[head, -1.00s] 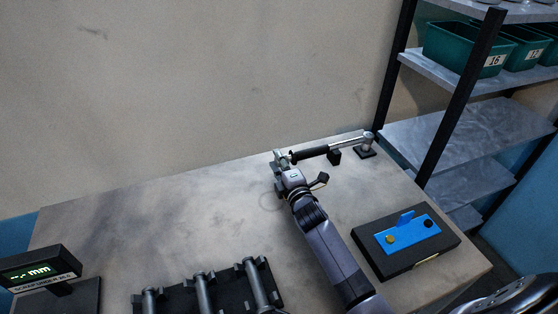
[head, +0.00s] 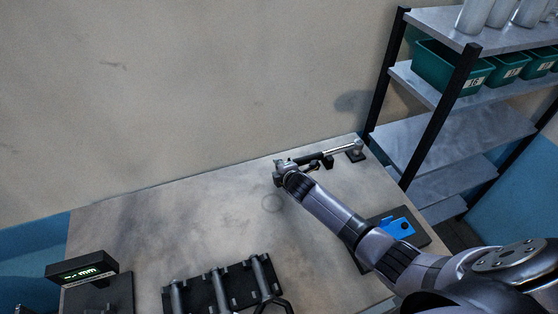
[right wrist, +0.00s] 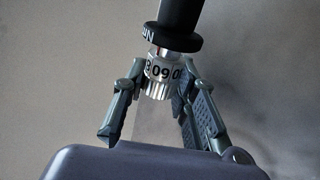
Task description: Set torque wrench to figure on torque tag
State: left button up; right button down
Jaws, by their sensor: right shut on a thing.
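The torque wrench (head: 338,152) lies across holders at the back right of the table, its silver head to the right and its black grip to the left. My right gripper (head: 281,175) is at the grip's left end. In the right wrist view, my right gripper (right wrist: 160,88) is shut on the silver setting ring (right wrist: 157,84), with one finger on each side. No torque tag can be made out. My left gripper is not in view.
A black box with a blue plate (head: 398,227) is partly covered by my right arm. A black rack with several grey rods (head: 238,283) stands at the front. A display reading "-- mm" (head: 82,267) is at the left. Shelves with green bins (head: 447,70) stand right.

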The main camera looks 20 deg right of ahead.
jog(key=shift+g+p, duration=0.3)
jog(key=shift+g, duration=0.1)
jog(key=c, duration=1.3)
grip_release()
jog(key=v, duration=1.2)
